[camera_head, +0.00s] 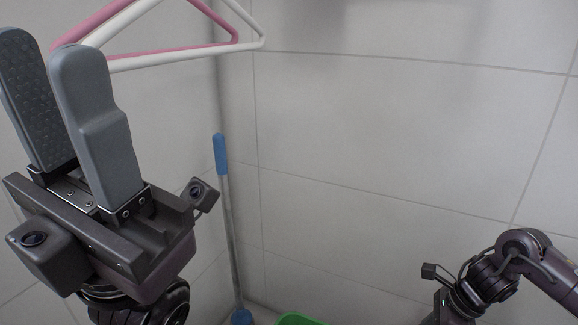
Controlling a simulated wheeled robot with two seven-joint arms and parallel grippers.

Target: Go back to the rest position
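My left gripper (45,75) is large in the left of the head view, pointing up. Its two grey fingers stand apart with a gap between them, and I see nothing held in it. A white hanger (185,54) and a pink hanger (185,46) hang at the top left, behind and above the fingers. Their upper parts are cut off by the frame. My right arm (500,270) is folded at the lower right, and its gripper fingers are below the frame.
A pole with a blue grip (220,155) leans in the corner of the tiled walls (380,130). A green container's rim (300,319) shows at the bottom edge. The space between my arms is clear.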

